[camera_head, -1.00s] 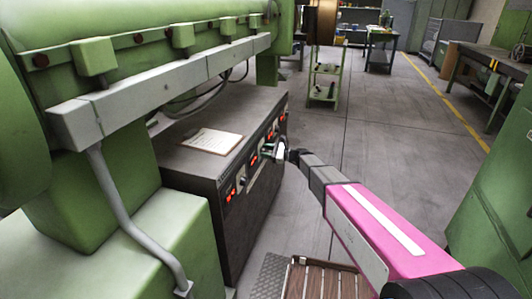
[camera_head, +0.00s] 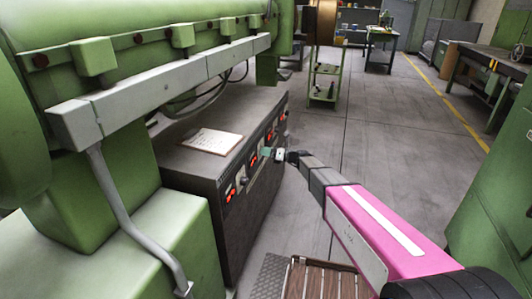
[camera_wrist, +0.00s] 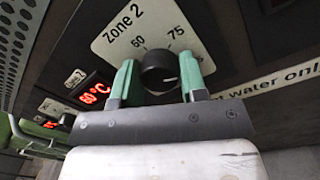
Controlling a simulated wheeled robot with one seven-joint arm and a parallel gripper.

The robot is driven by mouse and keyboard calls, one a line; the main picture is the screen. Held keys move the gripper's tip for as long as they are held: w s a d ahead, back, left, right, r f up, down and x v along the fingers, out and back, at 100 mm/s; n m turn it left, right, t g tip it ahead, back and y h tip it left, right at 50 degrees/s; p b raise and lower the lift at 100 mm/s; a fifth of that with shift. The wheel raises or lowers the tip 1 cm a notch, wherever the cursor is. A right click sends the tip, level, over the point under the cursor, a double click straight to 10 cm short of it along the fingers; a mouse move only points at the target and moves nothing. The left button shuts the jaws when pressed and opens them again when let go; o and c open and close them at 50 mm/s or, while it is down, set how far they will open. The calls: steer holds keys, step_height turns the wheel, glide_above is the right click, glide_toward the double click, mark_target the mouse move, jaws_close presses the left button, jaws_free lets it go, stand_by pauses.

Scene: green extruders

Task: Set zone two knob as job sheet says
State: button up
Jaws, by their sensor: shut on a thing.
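The zone two knob (camera_wrist: 160,70) is black and round, on a pale plate marked "Zone 2" (camera_wrist: 120,30) with 60 and 75 around it. My gripper (camera_wrist: 158,80) has a green finger on each side of the knob and is shut on it. A small light mark shows on the knob's lower right. A red display (camera_wrist: 95,93) ending in °C glows at its left; its digits are hard to read. In the head view my gripper (camera_head: 270,153) is at the cabinet front. The job sheet (camera_head: 212,141) lies on the cabinet top, its writing too small to read.
The dark control cabinet (camera_head: 190,170) carries several red displays and knobs along its front. The green extruder (camera_head: 100,200) stands to its left. A wooden slatted platform (camera_head: 320,280) is on the floor in front. The grey aisle (camera_head: 380,140) is open behind my arm.

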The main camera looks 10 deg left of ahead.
steer(key=shift+f+m, duration=0.1)
steer(key=shift+m, duration=1.1)
steer(key=o, duration=0.9)
steer(key=shift+d, duration=0.15)
steer(key=d, duration=1)
steer(key=shift+s+d+f, duration=0.25)
steer(key=shift+s+d, duration=0.05)
